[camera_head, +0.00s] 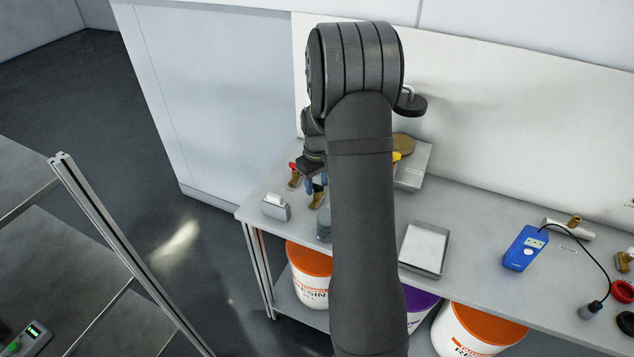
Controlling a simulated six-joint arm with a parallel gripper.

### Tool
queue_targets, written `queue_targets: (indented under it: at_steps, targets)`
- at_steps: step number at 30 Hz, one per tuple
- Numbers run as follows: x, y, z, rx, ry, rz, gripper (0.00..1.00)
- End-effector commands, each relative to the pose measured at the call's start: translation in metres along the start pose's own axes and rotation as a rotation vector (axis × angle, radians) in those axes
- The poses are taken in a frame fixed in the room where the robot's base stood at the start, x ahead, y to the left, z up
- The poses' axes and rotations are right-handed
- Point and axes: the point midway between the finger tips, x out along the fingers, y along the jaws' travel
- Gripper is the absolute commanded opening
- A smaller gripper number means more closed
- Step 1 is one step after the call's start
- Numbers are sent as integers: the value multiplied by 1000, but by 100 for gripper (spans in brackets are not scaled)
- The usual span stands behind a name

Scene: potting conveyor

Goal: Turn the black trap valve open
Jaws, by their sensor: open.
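My arm reaches up the middle of the view and bends down over the bench's left end. My gripper (316,184) points down there, small and partly hidden by my forearm, with its jaws open. A brass fitting (318,200) shows right at its fingertips; I cannot tell whether they touch. A red-handled brass valve (293,177) stands just left of my gripper. A yellow handle (397,156) peeks out right of my forearm. I cannot make out a black valve handle; the dark gripper and forearm cover that area.
A small metal box (275,207) and a grey cylinder (323,230) stand close by. A black disc (410,104) hangs over a scale-like stand (414,165). Right lie a tray (425,248) and a blue meter (525,248) with a cable. Resin buckets (309,263) stand below.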

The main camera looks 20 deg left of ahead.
Motion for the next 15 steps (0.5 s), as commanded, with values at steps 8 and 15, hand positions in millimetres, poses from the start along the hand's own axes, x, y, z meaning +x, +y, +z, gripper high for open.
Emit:
queue_targets:
  at_steps: [8, 15]
  targets:
    - [0, 0, 0, 0, 0, 0, 16]
    - [0, 0, 0, 3, 0, 0, 0]
